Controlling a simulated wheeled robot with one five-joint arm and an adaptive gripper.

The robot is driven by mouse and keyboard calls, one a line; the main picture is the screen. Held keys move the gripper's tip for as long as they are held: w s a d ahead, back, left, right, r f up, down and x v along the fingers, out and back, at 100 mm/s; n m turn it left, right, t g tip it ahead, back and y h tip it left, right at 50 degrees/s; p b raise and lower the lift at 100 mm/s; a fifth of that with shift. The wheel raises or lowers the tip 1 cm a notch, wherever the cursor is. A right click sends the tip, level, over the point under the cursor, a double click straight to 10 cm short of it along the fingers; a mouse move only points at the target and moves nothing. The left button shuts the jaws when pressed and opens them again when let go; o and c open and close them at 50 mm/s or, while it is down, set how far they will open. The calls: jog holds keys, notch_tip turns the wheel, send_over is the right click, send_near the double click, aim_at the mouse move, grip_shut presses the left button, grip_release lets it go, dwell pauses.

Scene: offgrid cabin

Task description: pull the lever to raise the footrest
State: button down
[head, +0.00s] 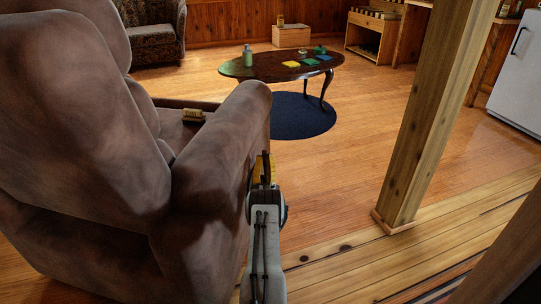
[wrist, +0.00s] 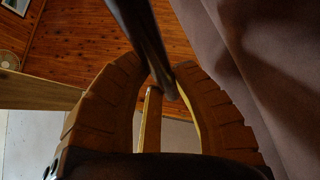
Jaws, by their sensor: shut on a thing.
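A brown upholstered recliner (head: 205,205) fills the left of the head view, seen from behind and its right side. My gripper (head: 264,168) is beside the outer face of its near armrest, and its orange ridged fingers show in the wrist view (wrist: 166,78). They are shut on a dark rod-like lever (wrist: 146,32), which runs from the top of the wrist view down between the fingertips. In the head view my gripper and wrist hide most of the lever. The footrest is hidden behind the chair's body, so its position cannot be seen.
A brush (head: 193,116) lies on the recliner's seat. A dark oval table (head: 262,70) with small items stands beyond, over a blue round rug (head: 290,121). A wooden post (head: 428,115) rises at right. Plank floor (head: 335,185) is clear between chair and post.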

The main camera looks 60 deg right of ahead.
jog(key=shift+a+f+t, duration=0.15)
jog(key=shift+a+t, duration=0.25)
jog(key=c, duration=0.9)
grip_release()
jog(key=shift+c, duration=0.2)
jog(key=shift+r, duration=5.05)
